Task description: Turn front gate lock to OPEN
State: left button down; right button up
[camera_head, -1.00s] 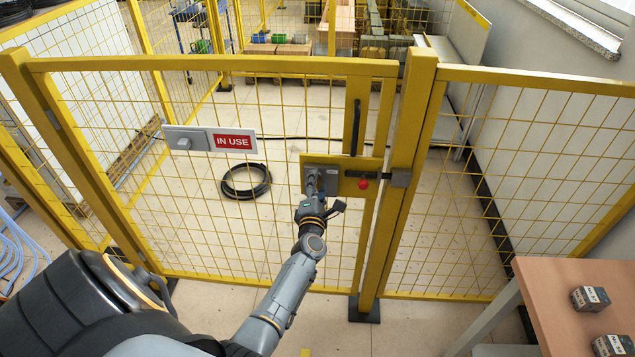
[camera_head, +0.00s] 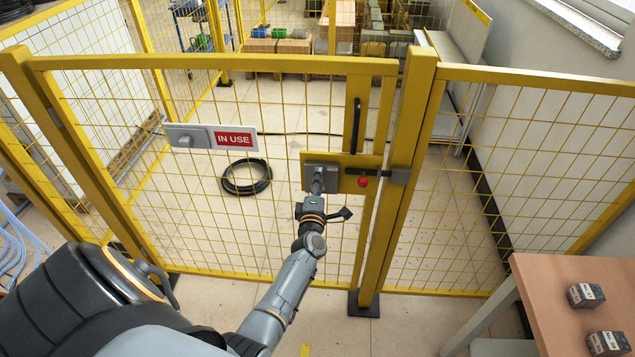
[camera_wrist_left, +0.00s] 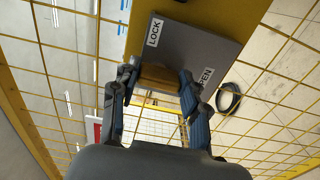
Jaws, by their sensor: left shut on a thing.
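The closed yellow mesh gate (camera_head: 210,63) stands in front of me. Its grey lock plate (camera_head: 308,168) sits on a yellow panel near the gate's right edge. My left gripper (camera_head: 318,182) is at this plate and largely covers the lock knob in the head view. In the left wrist view, the plate (camera_wrist_left: 185,45) carries the labels LOCK and a partly covered OPEN. There the two fingers of my left gripper (camera_wrist_left: 160,85) are shut on a brownish lock knob (camera_wrist_left: 158,76). The knob's exact pointing is hard to tell. My right gripper is not in view.
A red button (camera_head: 363,182) and a black vertical handle (camera_head: 355,125) are beside the lock. An IN USE sign (camera_head: 233,139) hangs on the mesh at left. A black cable coil (camera_head: 246,178) lies behind the gate. A wooden table (camera_head: 560,290) stands at right.

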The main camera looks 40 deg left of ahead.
pick_arm(q)
jog(key=c, duration=0.7)
grip_release()
jog(key=v, duration=1.2)
